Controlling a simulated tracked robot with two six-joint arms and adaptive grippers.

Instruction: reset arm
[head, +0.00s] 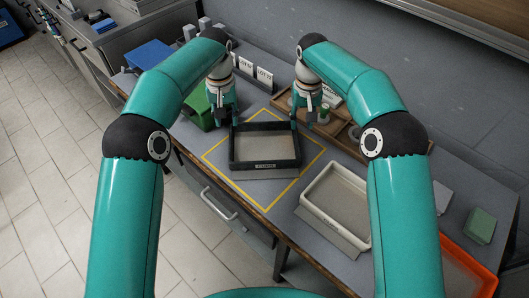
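My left gripper (222,108) hangs at the upper left corner of a black-rimmed tray (263,165); its fingers are small and partly dark, and I cannot tell whether they touch the rim. My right gripper (304,112) is near the tray's upper right corner, beside a wooden rack; its finger opening is not clear. Both teal arms reach forward from the bottom of the view. The tray lies inside a yellow outline (210,158) on the grey bench and looks empty.
A cream tray (338,245) and an orange tray (455,245) lie to the right. A green box (200,112) and a blue box (150,54) stand at the left. A wooden rack (345,137) and label cards (264,76) are behind. A green block (481,226) is far right.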

